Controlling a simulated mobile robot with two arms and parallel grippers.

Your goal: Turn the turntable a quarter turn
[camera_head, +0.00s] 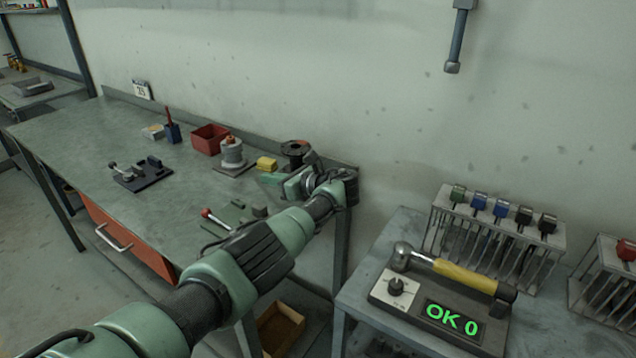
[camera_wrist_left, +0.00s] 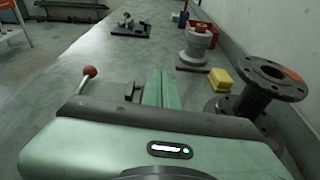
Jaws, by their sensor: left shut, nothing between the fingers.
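A dark flanged valve body (camera_head: 295,149) stands near the right end of the green bench, beside the wall. In the left wrist view the flanged body (camera_wrist_left: 272,78) has a round top flange with bolt holes and an orange-red mark. My right gripper is not in view.
A red-knobbed lever (camera_head: 206,213) is near my left forearm. A yellow block (camera_head: 266,163), a grey cylindrical part (camera_head: 232,153) and a red bin (camera_head: 209,139) stand behind. A dark fixture (camera_head: 141,174) is further left. The right table holds an "OK 0" display (camera_head: 452,319).

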